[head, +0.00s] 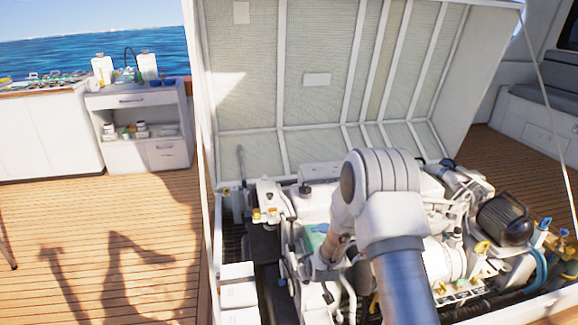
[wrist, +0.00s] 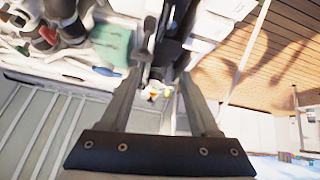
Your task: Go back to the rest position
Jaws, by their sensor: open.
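My gripper (wrist: 160,74) shows in the wrist view with its two dark fingers apart and nothing held between them. In the head view my arm bends over the open engine hatch, and its wrist end points down at the engine (head: 430,255). The fingers are hard to make out there against the engine parts. A green engine part (wrist: 112,45) lies left of the fingers in the wrist view. A small yellow-orange part (wrist: 153,95) shows beyond the gap between the fingers. I cannot tell whether the fingers touch anything.
The raised hatch lid (head: 320,110) stands behind the engine, with a thin stay on its right. A black round part (head: 505,218) sits at the engine's right. A white cabinet (head: 135,98) with bottles stands at the left.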

